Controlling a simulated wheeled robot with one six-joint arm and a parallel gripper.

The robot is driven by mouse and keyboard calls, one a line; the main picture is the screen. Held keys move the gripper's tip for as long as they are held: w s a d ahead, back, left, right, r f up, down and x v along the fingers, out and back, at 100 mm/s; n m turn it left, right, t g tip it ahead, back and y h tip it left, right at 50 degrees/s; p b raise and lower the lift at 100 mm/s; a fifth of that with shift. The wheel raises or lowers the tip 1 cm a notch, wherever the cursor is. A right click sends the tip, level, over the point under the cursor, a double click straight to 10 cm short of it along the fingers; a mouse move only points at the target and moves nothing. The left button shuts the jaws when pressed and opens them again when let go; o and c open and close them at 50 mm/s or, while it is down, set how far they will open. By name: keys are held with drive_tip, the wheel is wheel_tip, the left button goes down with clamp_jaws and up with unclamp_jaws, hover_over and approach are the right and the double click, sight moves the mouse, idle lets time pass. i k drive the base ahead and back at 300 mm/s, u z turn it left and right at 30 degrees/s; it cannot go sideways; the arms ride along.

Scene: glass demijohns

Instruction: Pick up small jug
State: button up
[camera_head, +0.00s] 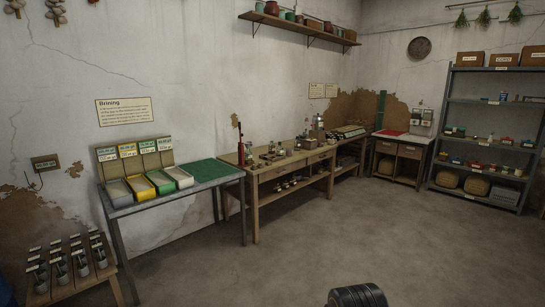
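I cannot make out a small jug for certain. Several small vessels and tools, too small to tell apart, stand on the long wooden workbench (272,173) against the back wall. A pale bottle-like thing (320,122) stands near its far end. Several dark, small containers with labels stand in rows on a low wooden stand (112,271) at the lower left. My gripper is not in view.
A metal table with a green mat (214,170) bears several coloured bins. A wall shelf (300,29) holds pots. A small cabinet (408,151) and a grey shelf rack (490,100) stand at the right. The grey floor (330,235) in the middle is clear.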

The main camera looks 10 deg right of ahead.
sight(288, 151)
drive_tip(key=z, duration=0.4)
drive_tip(key=i, duration=1.7)
drive_tip(key=z, duration=0.6)
drive_tip(key=i, duration=2.5)
drive_tip(key=u, duration=0.65)
drive_tip(key=i, duration=2)
drive_tip(key=u, duration=1.05)
drive_tip(key=i, duration=0.75)
drive_tip(key=u, duration=0.3)
